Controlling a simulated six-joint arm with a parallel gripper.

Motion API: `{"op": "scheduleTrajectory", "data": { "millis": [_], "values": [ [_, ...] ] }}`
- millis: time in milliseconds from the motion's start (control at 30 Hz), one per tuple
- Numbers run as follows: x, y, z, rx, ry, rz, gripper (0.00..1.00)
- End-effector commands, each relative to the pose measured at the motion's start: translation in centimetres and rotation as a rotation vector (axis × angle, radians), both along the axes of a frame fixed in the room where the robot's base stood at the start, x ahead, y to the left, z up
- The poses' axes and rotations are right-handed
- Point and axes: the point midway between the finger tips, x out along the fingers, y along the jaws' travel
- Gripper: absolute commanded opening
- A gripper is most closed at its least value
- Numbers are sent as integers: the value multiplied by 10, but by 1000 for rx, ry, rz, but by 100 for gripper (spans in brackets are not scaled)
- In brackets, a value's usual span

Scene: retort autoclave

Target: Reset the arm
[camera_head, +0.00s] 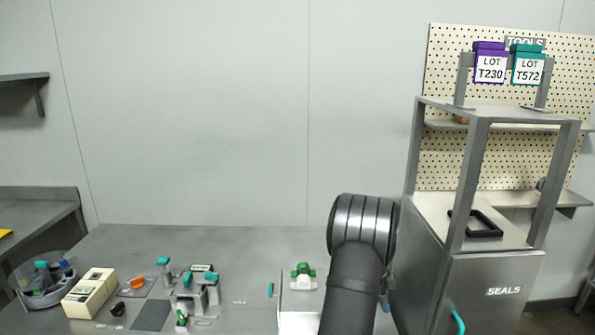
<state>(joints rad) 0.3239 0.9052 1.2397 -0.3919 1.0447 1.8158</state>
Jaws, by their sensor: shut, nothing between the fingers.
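My arm (352,290) rises from the bottom edge, right of centre, as a dark grey link. It ends in a rounded, banded joint (362,228) in front of the wall. My gripper is not visible in this view. The joint stands just left of the grey cabinet marked SEALS (490,288), and I cannot tell the gap between them.
The steel bench (240,250) holds a cream box (90,293), a round bin of items (44,280), a grey and teal fixture (197,290) and a green-topped piece (303,275). Purple (489,62) and teal (528,64) lot tags hang above the cabinet.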

Motion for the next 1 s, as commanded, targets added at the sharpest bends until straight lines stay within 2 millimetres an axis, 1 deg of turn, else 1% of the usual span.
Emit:
{"op": "scheduleTrajectory", "data": {
  "millis": [33,400,500,767,900,1000],
  "values": [
    [3,5,12,-1,-3,4,0],
    [12,29,81,0,-4,7,0],
    [17,36,78,2,-10,121,0],
    [35,53,81,-12,-31,391,0],
    [35,44,55,-11,-28,405,0],
    [35,39,40,-11,-29,404,0]
  ]
}}
